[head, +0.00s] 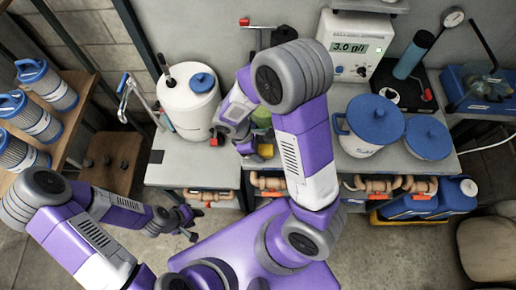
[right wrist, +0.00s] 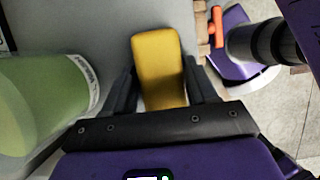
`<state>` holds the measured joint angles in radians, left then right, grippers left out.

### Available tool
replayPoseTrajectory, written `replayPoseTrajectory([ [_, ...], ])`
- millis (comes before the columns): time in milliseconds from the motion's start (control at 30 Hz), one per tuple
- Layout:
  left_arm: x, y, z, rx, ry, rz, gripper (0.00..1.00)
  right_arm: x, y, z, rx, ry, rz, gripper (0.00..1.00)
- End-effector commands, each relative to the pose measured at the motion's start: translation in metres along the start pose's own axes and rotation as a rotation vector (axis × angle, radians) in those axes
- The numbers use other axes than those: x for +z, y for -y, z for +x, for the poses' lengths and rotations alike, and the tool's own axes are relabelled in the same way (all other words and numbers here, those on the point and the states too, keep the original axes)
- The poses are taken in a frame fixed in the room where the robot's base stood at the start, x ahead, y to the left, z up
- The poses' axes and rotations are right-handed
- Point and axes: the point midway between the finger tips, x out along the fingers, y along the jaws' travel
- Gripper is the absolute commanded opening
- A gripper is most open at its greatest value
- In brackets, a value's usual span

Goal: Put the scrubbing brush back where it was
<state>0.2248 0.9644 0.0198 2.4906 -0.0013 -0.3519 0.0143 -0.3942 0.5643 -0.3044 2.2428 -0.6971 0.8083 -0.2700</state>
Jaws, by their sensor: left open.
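The scrubbing brush is a yellow block (right wrist: 160,70) between the two fingers of my right gripper (right wrist: 160,85) in the right wrist view. The fingers press against both its sides. In the head view a yellow bit of the brush (head: 265,151) shows by my right gripper (head: 246,143), over the front part of the grey bench (head: 225,172). The arm hides part of this area. My left gripper (head: 188,222) is open and empty, low in front of the bench.
A pale green container (right wrist: 45,100) stands close left of my right gripper. A white canister with a blue lid (head: 187,105) is further left, and a blue-lidded pot (head: 362,130) is right of the arm. Pipes with valves (head: 390,184) run below the bench edge.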

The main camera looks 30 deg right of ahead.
Motion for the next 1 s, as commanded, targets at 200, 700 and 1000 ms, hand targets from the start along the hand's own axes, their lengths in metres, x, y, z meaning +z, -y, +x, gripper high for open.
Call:
replayPoseTrajectory([
  [200,0.000,0.000,0.000,0.000,0.000,0.000,0.43,0.000,0.003,0.001,-0.006,0.001,-0.001,0.78],
  [700,0.000,-0.002,-0.005,0.000,0.000,0.000,0.43,0.001,0.003,-0.009,-0.006,0.001,-0.002,0.78],
  [1000,0.001,-0.007,-0.018,0.000,0.000,0.000,0.43,0.001,0.001,-0.073,-0.002,-0.004,0.000,0.78],
])
